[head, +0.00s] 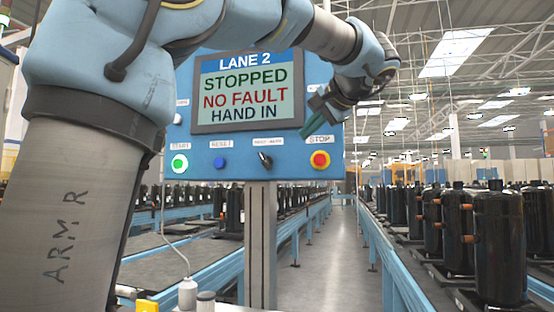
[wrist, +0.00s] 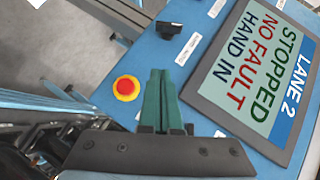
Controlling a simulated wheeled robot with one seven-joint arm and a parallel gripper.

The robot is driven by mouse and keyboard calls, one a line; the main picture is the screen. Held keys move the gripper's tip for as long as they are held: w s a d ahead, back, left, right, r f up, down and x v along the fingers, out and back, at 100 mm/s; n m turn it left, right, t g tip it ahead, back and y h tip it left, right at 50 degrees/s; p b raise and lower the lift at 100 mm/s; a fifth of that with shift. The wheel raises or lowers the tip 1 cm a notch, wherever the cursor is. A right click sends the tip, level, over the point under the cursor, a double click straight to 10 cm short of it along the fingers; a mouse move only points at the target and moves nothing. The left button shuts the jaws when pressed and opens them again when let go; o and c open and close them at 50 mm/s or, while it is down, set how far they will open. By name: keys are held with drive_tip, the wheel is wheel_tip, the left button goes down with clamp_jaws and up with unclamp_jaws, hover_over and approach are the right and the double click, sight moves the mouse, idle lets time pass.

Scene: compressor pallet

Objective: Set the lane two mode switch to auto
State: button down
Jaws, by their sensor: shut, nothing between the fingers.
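The lane two panel (head: 222,142) is a blue box on a grey post. Its screen (head: 246,92) reads LANE 2, STOPPED, NO FAULT, HAND IN. The mode switch (head: 265,159) is a black knob between the blue reset button and the red stop button; it also shows at the top of the wrist view (wrist: 169,29). My gripper (head: 311,116) is near the panel's right side, above the stop button. In the wrist view its green fingers (wrist: 158,78) are together and empty, apart from the switch.
The red stop button (head: 320,159) on its yellow ring is close to my fingers. The green start button (head: 180,163) and blue reset button (head: 219,162) are to the left. Black compressors (head: 499,245) line the conveyor at right. The aisle floor (head: 325,262) is clear.

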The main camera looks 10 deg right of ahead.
drive_tip(key=p, duration=0.3)
approach(271, 165)
drive_tip(key=w, duration=0.1)
drive_tip(key=w+d, duration=0.2)
drive_tip(key=shift+w+r, duration=0.2)
drive_tip(key=shift+w, duration=0.15)
drive_tip(key=shift+w+a+f, duration=0.3)
drive_tip(key=shift+a+f, duration=0.05)
drive_tip(key=shift+a, duration=0.15)
drive_tip(key=shift+w+a+f, duration=0.25)
drive_tip(key=shift+a+f, duration=0.1)
drive_tip(key=shift+a, duration=0.1)
drive_tip(key=shift+w+a+f+p, duration=0.35)
drive_tip(key=shift+a+f+p, duration=0.05)
drive_tip(key=shift+a+f, duration=0.15)
drive_tip(key=shift+f+b, duration=0.2)
drive_tip(key=shift+b, duration=0.4)
drive_tip(key=shift+r, duration=0.1)
